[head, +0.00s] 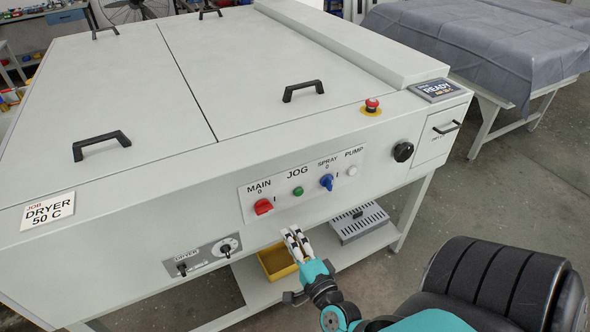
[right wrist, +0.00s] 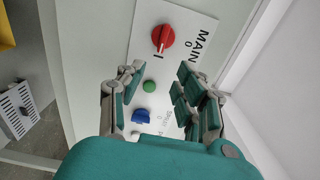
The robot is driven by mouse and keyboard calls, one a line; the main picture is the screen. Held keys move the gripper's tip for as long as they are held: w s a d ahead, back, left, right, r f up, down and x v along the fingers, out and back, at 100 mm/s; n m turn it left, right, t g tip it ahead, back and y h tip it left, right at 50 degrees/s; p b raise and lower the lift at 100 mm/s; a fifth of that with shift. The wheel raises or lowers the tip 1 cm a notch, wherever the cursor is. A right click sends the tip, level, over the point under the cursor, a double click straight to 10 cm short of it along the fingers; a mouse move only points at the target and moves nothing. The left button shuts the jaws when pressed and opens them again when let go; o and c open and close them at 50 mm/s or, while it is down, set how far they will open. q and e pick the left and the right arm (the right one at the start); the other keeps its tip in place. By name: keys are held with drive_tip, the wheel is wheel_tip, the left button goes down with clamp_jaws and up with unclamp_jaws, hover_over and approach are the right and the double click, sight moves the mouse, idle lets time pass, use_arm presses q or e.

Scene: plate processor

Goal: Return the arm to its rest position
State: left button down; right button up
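My right gripper (head: 293,238) hangs in front of the plate processor (head: 200,195), just below its control panel (head: 298,187). In the right wrist view its fingers (right wrist: 157,92) are spread apart with nothing between them. The red MAIN switch (head: 263,206) is on the panel, and it also shows beyond the fingers in the right wrist view (right wrist: 163,39); its handle seems to point toward the I mark. My right arm reaches in from the bottom right of the head view. My left gripper is out of view.
The green JOG button (head: 298,191), blue SPRAY knob (head: 326,182) and white PUMP button (head: 352,171) are near the gripper. Below are a shelf (head: 277,292), a yellow tray (head: 277,262) and a grey vented box (head: 358,222). Floor (head: 500,185) is open at right.

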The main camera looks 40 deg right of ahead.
drive_tip(key=shift+v, duration=0.85)
drive_tip(key=s+a+f+n+g+y, duration=0.2)
drive_tip(key=s+a+f+n+g, duration=0.15)
drive_tip(key=f, duration=0.65)
drive_tip(key=s+a+f+n+g+y, duration=0.1)
drive_tip(key=s+a+f+n+g, duration=0.3)
drive_tip(key=f, duration=0.6)
drive_tip(key=s+f+n+y, duration=0.2)
drive_tip(key=f+n, duration=0.3)
drive_tip(key=f, duration=0.5)
drive_tip(key=s+f+n+g, duration=0.4)
drive_tip(key=s+f, duration=0.3)
drive_tip(key=s, duration=0.4)
drive_tip(key=s+f+n+g, duration=0.5)
drive_tip(key=s+f+n, duration=0.2)
drive_tip(key=s, duration=0.4)
drive_tip(key=shift+s+a+f+h, duration=0.2)
drive_tip(key=shift+s+f+h, duration=0.05)
drive_tip(key=shift+f+h, duration=0.1)
